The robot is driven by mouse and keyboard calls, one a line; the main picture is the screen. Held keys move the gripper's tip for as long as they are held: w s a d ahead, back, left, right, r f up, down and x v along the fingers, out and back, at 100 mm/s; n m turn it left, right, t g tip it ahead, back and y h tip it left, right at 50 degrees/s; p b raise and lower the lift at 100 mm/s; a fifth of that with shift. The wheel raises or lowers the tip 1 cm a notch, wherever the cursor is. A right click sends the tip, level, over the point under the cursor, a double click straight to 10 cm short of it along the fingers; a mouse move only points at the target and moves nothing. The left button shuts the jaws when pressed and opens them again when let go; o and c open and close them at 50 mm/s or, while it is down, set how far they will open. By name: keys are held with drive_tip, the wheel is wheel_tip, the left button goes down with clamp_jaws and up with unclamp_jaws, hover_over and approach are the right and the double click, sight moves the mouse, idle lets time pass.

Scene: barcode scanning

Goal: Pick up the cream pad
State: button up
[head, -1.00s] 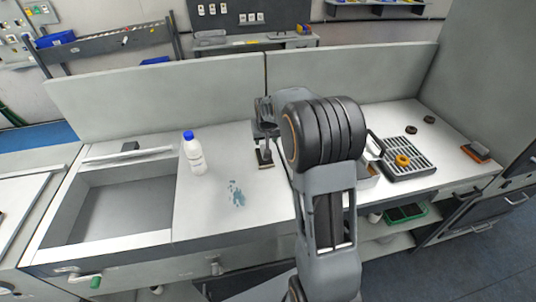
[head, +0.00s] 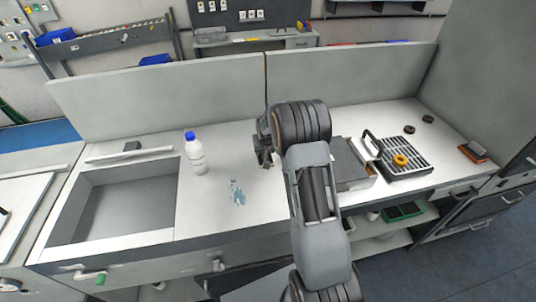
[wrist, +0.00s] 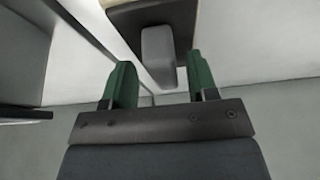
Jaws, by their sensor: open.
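In the wrist view, a dark block with a pale grey grip (wrist: 160,50) and a sliver of cream at its upper edge lies just beyond the fingertips. It looks like the cream pad, but most of the cream part is out of frame. My gripper (wrist: 161,78) has its two green fingers apart, with the grey grip showing between them and nothing held. In the head view, my gripper (head: 263,152) is low over the middle of the worktop, partly hidden by my wrist. I cannot make out the pad there.
A blue-capped white bottle (head: 195,155) stands left on the worktop (head: 220,150), near a blue stain (head: 237,192) and a sink (head: 125,205). A grey box (head: 350,168), a slotted black tray (head: 405,162) with a yellow ring (head: 400,159), and an orange-brown block (head: 474,150) are right.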

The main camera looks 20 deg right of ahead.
drive_tip(key=shift+w, duration=0.1)
drive_tip(key=shift+d, duration=0.1)
drive_tip(key=shift+c, duration=1.3)
drive_tip(key=shift+s+a+r, duration=0.25)
drive_tip(key=shift+a, duration=0.15)
drive_tip(key=c, duration=0.5)
clamp_jaws()
drive_tip(key=shift+d+f, duration=0.1)
drive_tip(key=shift+w, duration=0.1)
